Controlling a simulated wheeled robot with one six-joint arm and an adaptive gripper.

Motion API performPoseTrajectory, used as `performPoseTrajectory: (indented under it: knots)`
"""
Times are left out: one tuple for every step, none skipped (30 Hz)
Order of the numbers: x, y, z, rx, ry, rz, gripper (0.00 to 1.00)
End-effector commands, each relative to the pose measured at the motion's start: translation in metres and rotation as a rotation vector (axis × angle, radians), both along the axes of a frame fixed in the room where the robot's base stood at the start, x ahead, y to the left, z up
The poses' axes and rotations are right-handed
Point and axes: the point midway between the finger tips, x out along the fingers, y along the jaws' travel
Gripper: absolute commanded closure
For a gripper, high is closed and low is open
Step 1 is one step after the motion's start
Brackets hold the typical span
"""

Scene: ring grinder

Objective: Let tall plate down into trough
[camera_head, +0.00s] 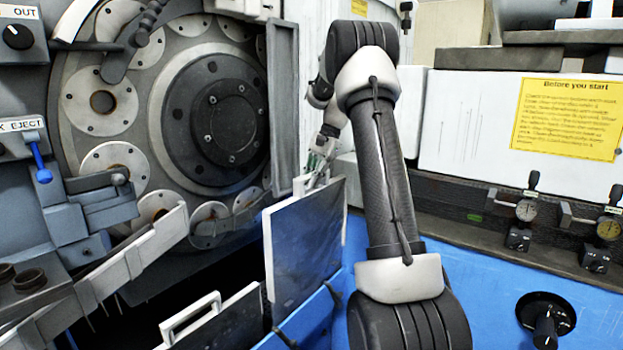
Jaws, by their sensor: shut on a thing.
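The tall plate (304,243), a dark grey sheet with a light rim, stands nearly upright in the middle of the head view. My gripper (318,172) is at its upper edge and is shut on it; the fingers are small and partly hidden behind the plate and my arm. The trough is the dark opening below the grinder, with a blue wall (305,325) at its right. The plate's lower edge is close to this blue wall. I cannot tell whether the two touch or how deep the plate sits.
A shorter dark plate with a white handle (192,312) stands left of the tall plate. The ring grinder's round face (215,120) is behind at left. A grey upright panel (282,105) rises just above the plate. A black knob (546,318) sits on the blue surface at right.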

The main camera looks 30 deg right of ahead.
Motion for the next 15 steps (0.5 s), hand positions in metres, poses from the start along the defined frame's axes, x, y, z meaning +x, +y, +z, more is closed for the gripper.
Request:
performPoseTrajectory:
  knots:
    - [0.0, 0.0, 0.0, 0.0, -0.002, 0.0, 1.0]
    - [0.0, 0.0, -0.001, 0.0, -0.002, 0.0, 1.0]
    - [0.0, 0.0, -0.003, 0.0, -0.002, 0.0, 1.0]
    - [0.0, 0.0, -0.003, 0.0, -0.002, 0.0, 1.0]
    - [0.0, 0.0, -0.004, 0.0, -0.002, 0.0, 1.0]
    - [0.0, 0.0, -0.006, -0.001, -0.003, 0.0, 1.0]
    - [0.001, 0.0, -0.007, -0.001, -0.003, 0.0, 1.0]
    - [0.001, 0.0, -0.008, -0.001, -0.003, 0.0, 1.0]
    - [0.001, 0.0, -0.009, -0.001, -0.003, 0.0, 1.0]
    - [0.001, 0.0, -0.01, -0.001, -0.003, 0.0, 1.0]
    - [0.001, 0.0, -0.011, -0.001, -0.003, 0.0, 1.0]
    - [0.0, 0.0, -0.012, -0.001, -0.003, 0.0, 1.0]
    - [0.0, 0.0, -0.013, -0.001, -0.003, 0.0, 1.0]
    - [0.0, 0.0, -0.014, 0.0, -0.002, 0.0, 1.0]
    - [0.0, 0.0, -0.015, 0.0, -0.002, 0.0, 1.0]
